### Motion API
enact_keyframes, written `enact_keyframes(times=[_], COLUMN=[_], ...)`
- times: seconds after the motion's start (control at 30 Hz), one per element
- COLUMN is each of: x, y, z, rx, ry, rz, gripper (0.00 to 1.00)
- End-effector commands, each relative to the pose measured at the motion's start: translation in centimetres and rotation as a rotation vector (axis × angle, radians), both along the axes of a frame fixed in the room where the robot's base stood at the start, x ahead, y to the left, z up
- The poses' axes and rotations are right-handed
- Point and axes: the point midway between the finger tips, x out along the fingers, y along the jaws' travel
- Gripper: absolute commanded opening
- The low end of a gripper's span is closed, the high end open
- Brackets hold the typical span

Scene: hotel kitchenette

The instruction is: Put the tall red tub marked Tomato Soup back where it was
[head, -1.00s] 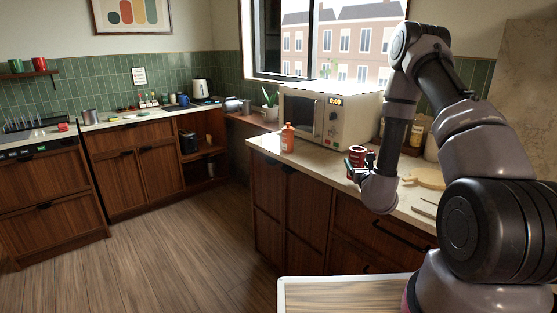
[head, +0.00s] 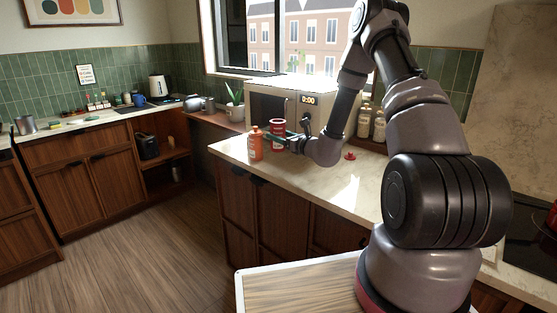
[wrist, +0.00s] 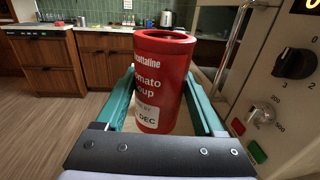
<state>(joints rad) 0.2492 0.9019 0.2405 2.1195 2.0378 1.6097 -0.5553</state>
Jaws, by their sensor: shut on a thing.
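The tall red tub marked Tomato Soup (wrist: 162,82) stands upright between the teal fingers of my gripper (wrist: 165,100) in the wrist view, its label facing the camera. My gripper is shut on it. In the head view the red tub (head: 277,127) is in front of the microwave, just behind and right of an orange bottle (head: 255,143). My gripper (head: 284,136) reaches it from the right. Whether the tub's base touches the counter is hidden by the bottle and gripper.
The microwave (head: 262,104) stands close behind the tub, its knobs (wrist: 294,63) near the right finger.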

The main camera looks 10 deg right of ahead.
Motion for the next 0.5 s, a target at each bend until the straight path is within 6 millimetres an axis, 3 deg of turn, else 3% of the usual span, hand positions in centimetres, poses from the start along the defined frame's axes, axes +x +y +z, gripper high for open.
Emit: enact_keyframes(times=[0.1, 0.5], x=[0.0, 0.0], y=[0.0, 0.0], z=[-2.2, -6.9], rx=[0.002, 0.002], ry=[0.002, 0.001], rz=[-0.003, -0.003], gripper=[0.00, 0.00])
